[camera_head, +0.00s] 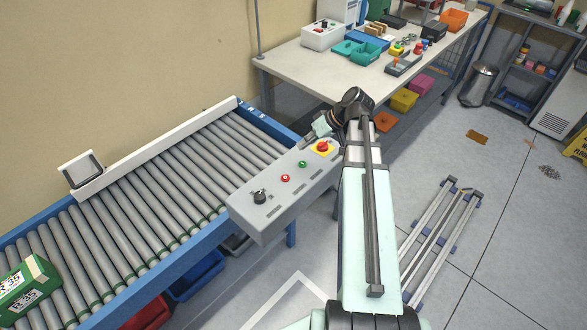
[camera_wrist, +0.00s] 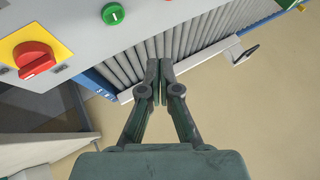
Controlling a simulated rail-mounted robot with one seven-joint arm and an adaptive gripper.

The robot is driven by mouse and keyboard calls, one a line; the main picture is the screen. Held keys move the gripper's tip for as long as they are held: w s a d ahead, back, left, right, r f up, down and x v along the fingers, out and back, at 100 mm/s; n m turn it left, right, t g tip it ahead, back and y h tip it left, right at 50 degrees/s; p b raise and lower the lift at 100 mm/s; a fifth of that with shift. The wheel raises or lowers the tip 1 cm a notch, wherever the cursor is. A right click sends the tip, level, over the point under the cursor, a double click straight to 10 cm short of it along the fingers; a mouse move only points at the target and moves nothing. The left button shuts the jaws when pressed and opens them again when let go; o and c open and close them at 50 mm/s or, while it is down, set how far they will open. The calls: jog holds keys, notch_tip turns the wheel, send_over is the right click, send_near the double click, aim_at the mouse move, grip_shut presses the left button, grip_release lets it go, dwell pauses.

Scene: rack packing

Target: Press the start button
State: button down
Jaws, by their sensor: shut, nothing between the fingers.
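A grey control box (camera_head: 275,200) stands at the side of the roller conveyor. On its top are a black knob (camera_head: 260,197), a small red button (camera_head: 286,178), a small green button (camera_head: 302,164) and a red rotary switch on a yellow plate (camera_head: 322,147). In the wrist view, the green button (camera_wrist: 113,14) is at the top and the red switch (camera_wrist: 34,58) is at the left. My gripper (camera_wrist: 160,64) is shut and empty, with its tips apart from the green button in the picture. In the head view, my gripper (camera_head: 310,140) is near the box's far end, partly hidden by my arm.
The roller conveyor (camera_head: 130,210) runs along the wall, with a green box (camera_head: 25,288) at its near end. A workbench (camera_head: 300,67) with bins and tools stands behind. A folded metal frame (camera_head: 440,235) lies on the floor at right.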

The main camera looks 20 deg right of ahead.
aim_at(304, 163)
jog(key=shift+w+d+r+t+y, duration=0.15)
jog(key=shift+w+d+r, duration=0.1)
jog(key=shift+r, duration=0.25)
jog(key=shift+w+d+r+t+y, duration=0.15)
jog(key=shift+w+r, duration=0.1)
jog(key=shift+r, duration=0.25)
jog(key=shift+f, duration=0.1)
jog(key=shift+f+b, duration=2.6)
jog(key=shift+f, duration=1.75)
jog(key=shift+f+b, duration=0.35)
jog(key=shift+f, duration=0.1)
jog(key=shift+f+b, duration=0.3)
jog(key=shift+f, duration=0.05)
jog(key=shift+r, duration=0.1)
jog(key=shift+r+p, duration=0.4)
jog(key=shift+r, duration=0.3)
